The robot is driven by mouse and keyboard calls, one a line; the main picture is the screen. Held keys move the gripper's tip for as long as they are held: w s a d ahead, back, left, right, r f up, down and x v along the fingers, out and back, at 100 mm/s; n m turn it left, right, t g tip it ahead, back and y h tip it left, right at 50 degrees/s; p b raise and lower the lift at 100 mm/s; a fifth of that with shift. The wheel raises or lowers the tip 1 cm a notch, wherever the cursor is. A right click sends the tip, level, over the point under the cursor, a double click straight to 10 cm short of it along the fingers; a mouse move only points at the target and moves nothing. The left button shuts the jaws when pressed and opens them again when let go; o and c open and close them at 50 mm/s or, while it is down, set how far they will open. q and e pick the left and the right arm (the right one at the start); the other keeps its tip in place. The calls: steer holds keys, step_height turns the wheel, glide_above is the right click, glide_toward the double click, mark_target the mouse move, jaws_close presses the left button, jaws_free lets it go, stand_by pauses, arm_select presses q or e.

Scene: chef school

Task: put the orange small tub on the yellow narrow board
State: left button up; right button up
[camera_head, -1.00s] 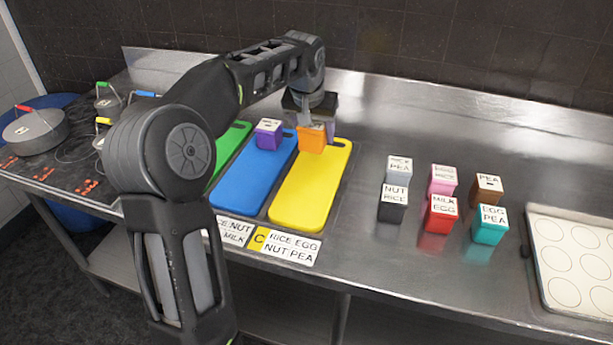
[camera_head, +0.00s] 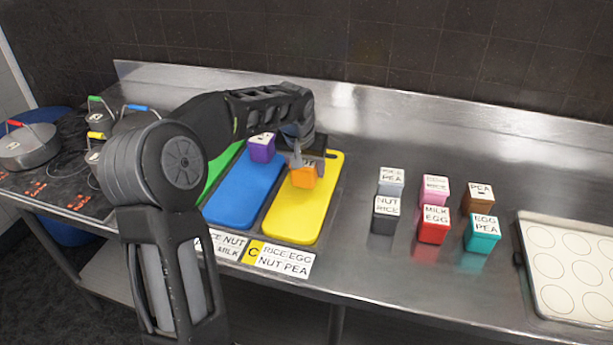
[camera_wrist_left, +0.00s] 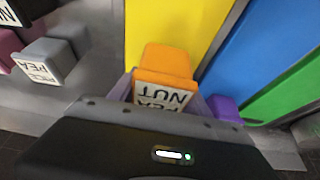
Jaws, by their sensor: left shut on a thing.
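The orange small tub (camera_head: 304,178) is at the upper part of the yellow narrow board (camera_head: 297,217). My left gripper (camera_head: 308,164) is shut on the tub from above. In the left wrist view the orange tub (camera_wrist_left: 167,62) sits between the fingers, its label reading nut and pea, with the yellow board (camera_wrist_left: 172,22) beyond it. I cannot tell whether the tub's base touches the board. My right gripper is not in view.
A blue board (camera_head: 243,192) with a purple tub (camera_head: 262,149) lies left of the yellow one, and a green board beyond it. Several labelled tubs, including a red one (camera_head: 434,228), stand to the right. A tray (camera_head: 530,262) lies at far right. Pots stand at far left.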

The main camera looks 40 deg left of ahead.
mark_target(307, 177)
arm_select(q)
steer(key=shift+f, duration=1.55)
steer(key=shift+f, duration=0.15)
steer(key=o, duration=1.6)
steer(key=shift+r+p, duration=0.3)
steer(key=b+v, duration=0.1)
steer(key=v, duration=1.1)
steer(key=shift+d+b, duration=0.1)
steer(key=shift+b, duration=0.2)
steer(key=shift+f, duration=0.1)
